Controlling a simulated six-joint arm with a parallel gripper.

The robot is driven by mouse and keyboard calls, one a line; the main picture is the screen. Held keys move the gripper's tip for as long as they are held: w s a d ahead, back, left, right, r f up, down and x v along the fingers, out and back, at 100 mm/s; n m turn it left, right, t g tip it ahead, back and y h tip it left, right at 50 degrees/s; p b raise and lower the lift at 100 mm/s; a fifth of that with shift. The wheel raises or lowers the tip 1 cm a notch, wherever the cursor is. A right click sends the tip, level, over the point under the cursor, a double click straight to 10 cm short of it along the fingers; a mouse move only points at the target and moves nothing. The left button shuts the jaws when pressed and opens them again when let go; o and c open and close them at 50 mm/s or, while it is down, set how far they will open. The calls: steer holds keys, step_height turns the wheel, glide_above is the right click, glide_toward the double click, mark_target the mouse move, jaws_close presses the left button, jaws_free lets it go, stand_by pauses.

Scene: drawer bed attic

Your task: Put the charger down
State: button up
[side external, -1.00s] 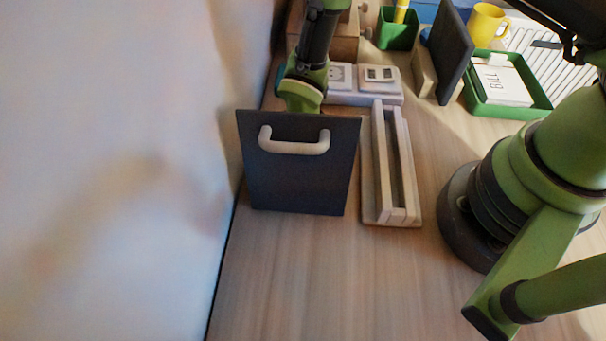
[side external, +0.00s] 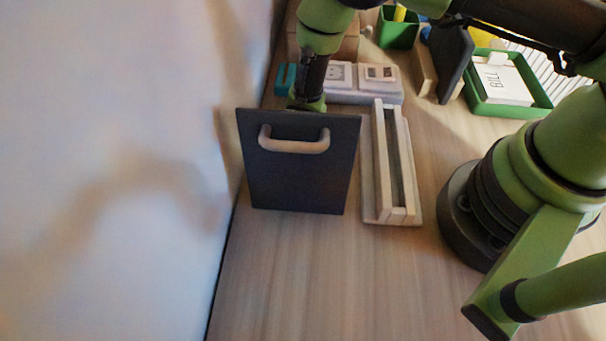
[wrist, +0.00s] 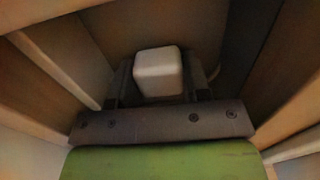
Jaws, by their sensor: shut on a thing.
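The charger (wrist: 158,72) is a small white block with rounded edges in the middle of the wrist view. My gripper (wrist: 158,92) is shut on it, with one dark finger on each side. Pale and brown walls rise around the gripper in the wrist view, so it is down inside a narrow space. In the side view my wrist (side external: 310,92) goes down behind a dark upright panel (side external: 300,178) with a pale handle. That panel hides my fingers and the charger there. I cannot tell whether the charger touches the floor below it.
A pale slotted wooden rack (side external: 370,210) stands right of the panel. A white base with two square plates (side external: 380,74) and a teal piece (side external: 283,80) are behind. A green tray (side external: 545,108) holds a BILL paper. The front tabletop is clear.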

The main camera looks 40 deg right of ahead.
steer(key=o, duration=1.2)
steer(key=d+r+m+t+y, duration=0.15)
steer(key=r+m, duration=0.25)
steer(key=r, duration=0.9)
steer(key=d+r+m, duration=0.3)
steer(key=r+m, duration=0.2)
steer(key=r, duration=0.7)
steer(key=s+d+r+m+t, duration=0.2)
steer(key=s+r+m, duration=0.2)
steer(key=m, duration=0.3)
steer(key=s+d+r+m+t, duration=0.1)
steer(key=s+d+r+m, duration=0.2)
steer(key=m, duration=0.4)
steer(key=s+d+r+m+t, duration=0.2)
steer(key=s+r+m, duration=0.3)
steer(key=m, duration=0.3)
steer(key=shift+s+d+r+t+y, duration=0.15)
steer(key=shift+d+r+t, duration=0.05)
steer(key=shift+d+r, duration=0.2)
steer(key=shift+s+d+r+t+y, duration=0.15)
steer(key=shift+d+r, duration=0.1)
steer(key=shift+r, duration=0.2)
